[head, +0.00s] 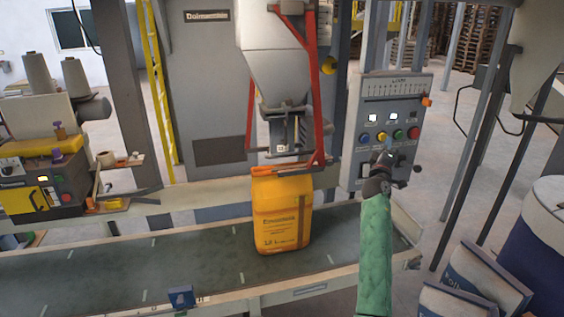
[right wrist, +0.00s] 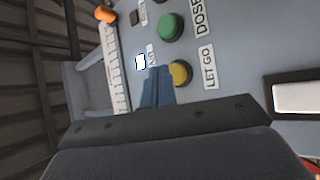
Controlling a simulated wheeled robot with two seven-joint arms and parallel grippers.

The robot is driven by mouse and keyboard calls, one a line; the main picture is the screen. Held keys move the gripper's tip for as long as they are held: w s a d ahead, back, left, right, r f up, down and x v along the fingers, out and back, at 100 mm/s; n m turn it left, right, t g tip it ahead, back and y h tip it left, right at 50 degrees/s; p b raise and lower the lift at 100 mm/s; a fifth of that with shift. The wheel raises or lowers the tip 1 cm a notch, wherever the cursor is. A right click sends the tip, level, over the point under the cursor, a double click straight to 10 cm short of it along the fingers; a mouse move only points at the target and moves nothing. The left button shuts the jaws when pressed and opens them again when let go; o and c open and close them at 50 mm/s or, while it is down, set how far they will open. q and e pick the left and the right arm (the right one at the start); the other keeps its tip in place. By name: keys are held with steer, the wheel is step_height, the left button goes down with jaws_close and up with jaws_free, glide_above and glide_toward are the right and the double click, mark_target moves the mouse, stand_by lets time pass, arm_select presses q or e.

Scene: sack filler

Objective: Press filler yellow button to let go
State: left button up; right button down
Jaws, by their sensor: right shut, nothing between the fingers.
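The filler's grey control panel (head: 392,105) stands right of the hopper. Its yellow button (head: 382,137) shows between a blue and a green button. My right gripper (head: 386,155) is in front of the panel, just below the button row. Its fingers (right wrist: 157,85) are shut and empty, with their tips close beside the yellow button; I cannot tell whether they touch it. An orange sack (head: 280,220) is upright under the filler spout (head: 285,130). My left gripper is not in view.
A conveyor (head: 130,265) runs under the sack. A sewing machine (head: 45,115) stands left; filled sacks (head: 480,275) and a blue drum (head: 545,240) are right.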

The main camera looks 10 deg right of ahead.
steer(key=shift+s, duration=0.25)
steer(key=s, duration=0.2)
steer(key=s+p, duration=0.1)
steer(key=s, duration=0.1)
steer(key=s+p, duration=0.1)
steer(key=s, duration=0.1)
steer(key=shift+d, duration=0.25)
stand_by(0.3)
stand_by(0.4)
